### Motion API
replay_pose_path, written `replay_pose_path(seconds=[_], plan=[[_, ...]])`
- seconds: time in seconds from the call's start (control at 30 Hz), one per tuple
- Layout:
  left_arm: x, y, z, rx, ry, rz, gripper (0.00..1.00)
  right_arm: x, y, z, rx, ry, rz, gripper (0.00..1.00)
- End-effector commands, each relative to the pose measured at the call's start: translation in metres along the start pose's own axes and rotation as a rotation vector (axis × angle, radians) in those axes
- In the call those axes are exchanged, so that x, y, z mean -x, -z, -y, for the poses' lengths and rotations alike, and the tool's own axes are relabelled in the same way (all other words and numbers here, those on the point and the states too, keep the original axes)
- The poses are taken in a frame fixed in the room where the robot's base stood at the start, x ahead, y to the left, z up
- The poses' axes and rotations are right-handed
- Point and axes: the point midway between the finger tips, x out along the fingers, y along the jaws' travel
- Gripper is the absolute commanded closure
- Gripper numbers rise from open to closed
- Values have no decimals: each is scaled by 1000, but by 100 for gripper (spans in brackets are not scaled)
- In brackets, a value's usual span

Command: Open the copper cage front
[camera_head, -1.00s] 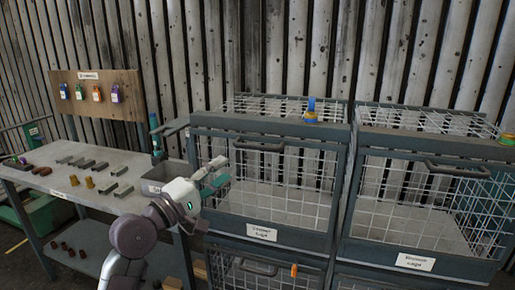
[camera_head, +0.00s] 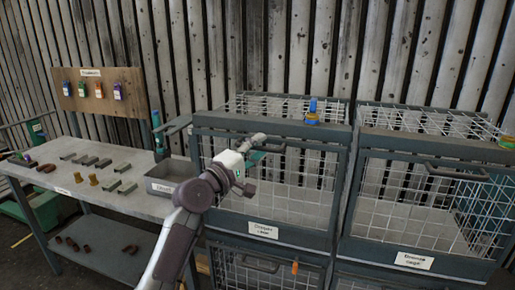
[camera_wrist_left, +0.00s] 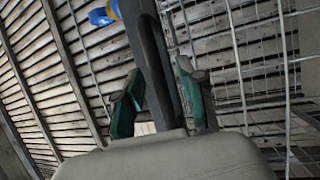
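The copper cage (camera_head: 263,230) is the left upper wire cage. Its label is small but seems to read "Copper cage". Its mesh front looks closed, with a dark handle (camera_head: 275,148) near the top. My left gripper (camera_head: 258,148) is at the left part of this handle in the head view. In the left wrist view its two teal fingers (camera_wrist_left: 158,98) stand apart, one on each side of a dark bar. I cannot tell whether they touch it. My right gripper is not in view.
A similar cage (camera_head: 415,262) stands to the right, with more cages below. A blue and yellow item (camera_head: 312,112) sits on the copper cage's top edge. A workbench (camera_head: 125,203) with metal pieces and a grey bin (camera_head: 165,190) stands left. Coloured tags hang on a board (camera_head: 100,97).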

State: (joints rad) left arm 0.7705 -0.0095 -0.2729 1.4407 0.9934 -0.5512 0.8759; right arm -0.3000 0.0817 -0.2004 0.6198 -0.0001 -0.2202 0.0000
Motion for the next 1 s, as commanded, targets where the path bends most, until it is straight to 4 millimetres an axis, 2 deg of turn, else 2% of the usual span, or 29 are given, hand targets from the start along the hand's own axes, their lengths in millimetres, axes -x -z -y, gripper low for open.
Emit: replay_pose_path(seconds=[0.07,0.2,0.3,0.73,0.87,1.0], plan=[[0,0,0,0,0,0,64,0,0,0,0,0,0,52],[0,0,0,0,0,0,87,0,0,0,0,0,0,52],[0,0,0,0,1,0,100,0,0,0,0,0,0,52],[1,0,2,-2,-3,0,100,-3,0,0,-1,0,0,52],[4,-1,6,-10,-20,0,100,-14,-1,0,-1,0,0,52],[10,-4,11,-25,-58,1,100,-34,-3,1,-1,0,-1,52]])
